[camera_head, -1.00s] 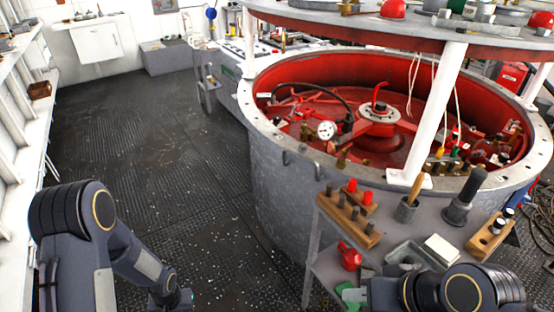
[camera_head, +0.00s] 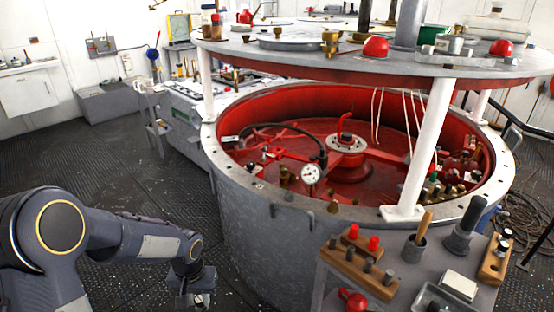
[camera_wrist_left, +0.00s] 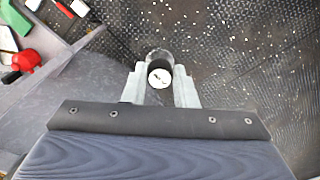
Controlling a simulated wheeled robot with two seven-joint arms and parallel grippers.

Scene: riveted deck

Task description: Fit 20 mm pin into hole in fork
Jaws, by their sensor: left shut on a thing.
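My left gripper (camera_head: 192,299) is low at the bottom edge of the head view, over the floor to the left of the big round tank. In the left wrist view its two fingers (camera_wrist_left: 160,88) are shut on the pin (camera_wrist_left: 159,72), a short round piece with a pale end face and a dark band. The pin's far end is hidden in that view, and I cannot make it out in the head view. I cannot pick out the fork with certainty among the red parts inside the tank. My right gripper is not in view.
The round tank (camera_head: 262,235) has a red inside, a gauge (camera_head: 311,174) and a white post (camera_head: 428,150) under a round upper deck. A side table carries wooden blocks (camera_head: 345,268) with pegs, a tray and a red part (camera_head: 352,300). The dark floor (camera_head: 120,165) is open at left.

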